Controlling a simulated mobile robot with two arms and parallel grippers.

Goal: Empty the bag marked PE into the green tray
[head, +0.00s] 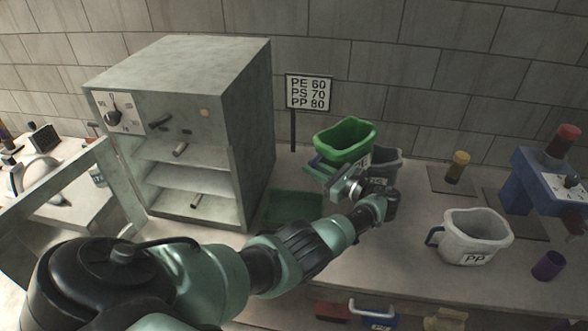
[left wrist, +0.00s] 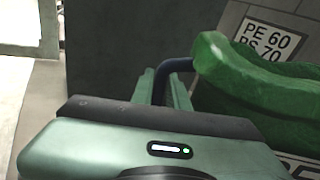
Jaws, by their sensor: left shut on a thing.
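The green bag (head: 345,138) is raised above the bench, its open mouth up and tilted; its label is mostly hidden by my gripper. My left gripper (head: 322,168) is shut on its blue handle. In the left wrist view, the blue handle (left wrist: 174,66) passes between the fingers (left wrist: 165,85), with the green bag (left wrist: 260,85) to the right. The green tray (head: 293,208) lies flat on the bench, below and left of the bag, partly behind my arm. My right gripper is not in view.
A grey oven (head: 245,110) with its door open stands left of the tray. A grey bag (head: 385,160) is close behind my gripper. A white bag marked PP (head: 478,235), a purple cup (head: 549,265) and a blue machine (head: 530,185) stand right. A sign (head: 309,92) stands behind.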

